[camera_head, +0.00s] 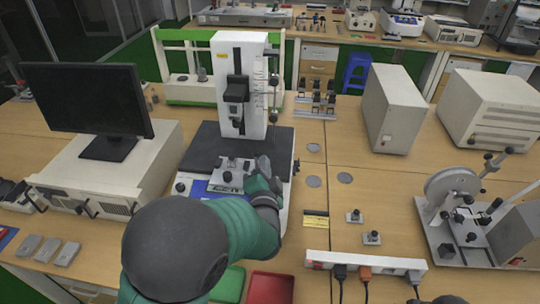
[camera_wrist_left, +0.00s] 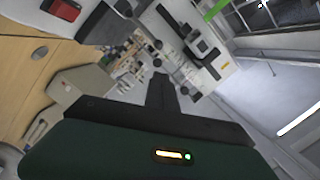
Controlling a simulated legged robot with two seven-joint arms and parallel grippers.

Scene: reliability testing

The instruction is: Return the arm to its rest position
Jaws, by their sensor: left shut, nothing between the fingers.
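My left arm (camera_head: 235,225), green with a dark round joint, reaches up from the bottom of the head view. My left gripper (camera_head: 262,165) is at its far end, in front of the white upright testing machine (camera_head: 240,60) and over the right part of its base. A small metal fixture (camera_head: 231,175) is just left of the gripper; I cannot tell whether they touch. In the left wrist view the dark fingers (camera_wrist_left: 162,92) are together with nothing between them. The wrist view is tilted and shows the machine (camera_wrist_left: 195,45) beyond them. My right gripper does not show.
A monitor (camera_head: 85,100) on a white case (camera_head: 110,175) stands left. Grey and white boxes (camera_head: 394,108) and a pendulum-type tester (camera_head: 455,200) stand right. A power strip (camera_head: 365,266) and red tray (camera_head: 270,288) are near the front. Bench space right of the machine is mostly clear.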

